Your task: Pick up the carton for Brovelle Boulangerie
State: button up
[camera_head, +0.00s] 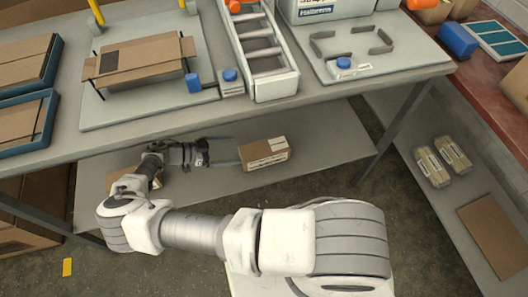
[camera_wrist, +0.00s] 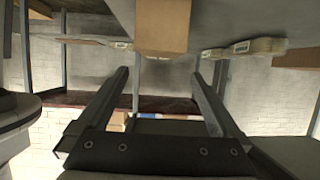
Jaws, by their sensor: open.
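A brown cardboard carton (camera_head: 264,154) lies on the grey lower shelf under the bench. It has a pale label whose text is too small to read, so I cannot confirm the name Brovelle Boulangerie. My gripper (camera_head: 236,152) is open and empty, reaching in under the bench just left of this carton, with its fingers pointing at the near-left end. In the wrist view my gripper (camera_wrist: 160,74) shows two spread fingers, and a carton (camera_wrist: 162,26) appears at the top, between their lines and clear of both.
The bench edge (camera_head: 330,92) hangs above my forearm. Another brown box (camera_head: 148,182) on the lower shelf is partly hidden by my arm. The shelf right of the carton (camera_head: 335,135) is clear. Two pale packs (camera_head: 432,167) and a brown board (camera_head: 488,228) lie on the right-hand shelf.

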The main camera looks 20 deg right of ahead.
aim_at(259, 149)
jog(key=b+x, duration=0.2)
jog(key=x, duration=1.1)
jog(key=shift+d+f+b, duration=0.1)
jog(key=shift+b, duration=0.25)
jog(key=c, duration=1.4)
